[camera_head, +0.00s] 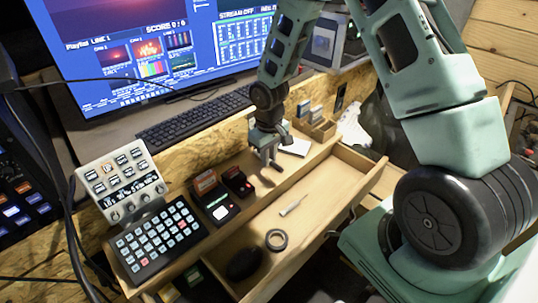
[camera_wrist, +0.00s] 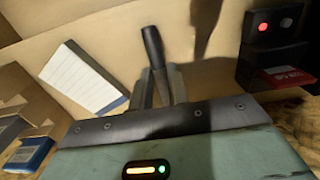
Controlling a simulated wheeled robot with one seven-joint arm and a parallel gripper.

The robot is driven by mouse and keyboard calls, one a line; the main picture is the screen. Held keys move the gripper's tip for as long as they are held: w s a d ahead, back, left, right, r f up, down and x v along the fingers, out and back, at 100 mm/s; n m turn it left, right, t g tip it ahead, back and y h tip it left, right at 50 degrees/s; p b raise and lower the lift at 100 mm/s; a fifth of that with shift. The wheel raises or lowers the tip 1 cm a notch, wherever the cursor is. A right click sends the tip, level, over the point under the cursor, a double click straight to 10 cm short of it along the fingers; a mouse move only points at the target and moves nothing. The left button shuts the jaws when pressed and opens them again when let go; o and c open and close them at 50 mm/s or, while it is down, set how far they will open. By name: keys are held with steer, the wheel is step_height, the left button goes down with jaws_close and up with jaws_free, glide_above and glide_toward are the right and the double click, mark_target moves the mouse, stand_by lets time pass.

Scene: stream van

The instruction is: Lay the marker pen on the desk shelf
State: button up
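My gripper (camera_head: 268,157) hangs over the desk shelf (camera_head: 237,160), a light wooden ledge in front of the keyboard. In the wrist view, a slim pen with a dark end and a greyish body, the marker pen (camera_wrist: 153,47), sits between the fingertips (camera_wrist: 160,82). The fingers appear shut on it, and its dark end points away from the palm. The shelf's bare wood (camera_wrist: 215,75) shows beyond the fingers. In the head view the pen is too small to make out clearly. Whether it touches the shelf cannot be told.
A white notepad (camera_wrist: 85,78) and a dark device with a red light (camera_wrist: 272,45) flank the gripper. The open drawer in front holds a pale slim tool (camera_head: 292,206), a black ring (camera_head: 277,240) and a dark rounded object (camera_head: 243,264). A button pad (camera_head: 157,240) stands at left.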

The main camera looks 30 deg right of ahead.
steer(key=shift+o, duration=1.2)
step_height(320, 180, up, 11)
steer(key=s+a+r+n, duration=0.1)
steer(key=s+a+r, duration=0.3)
steer(key=a, duration=0.3)
steer(key=s+a+r+n, duration=0.2)
steer(key=s+a, duration=0.4)
steer(key=s, duration=0.4)
steer(key=s+a+r+n, duration=0.2)
steer(key=s+a, duration=0.3)
steer(key=s, duration=0.6)
steer(key=shift+s+a+r+y, duration=0.3)
steer(key=shift+a+r, duration=0.05)
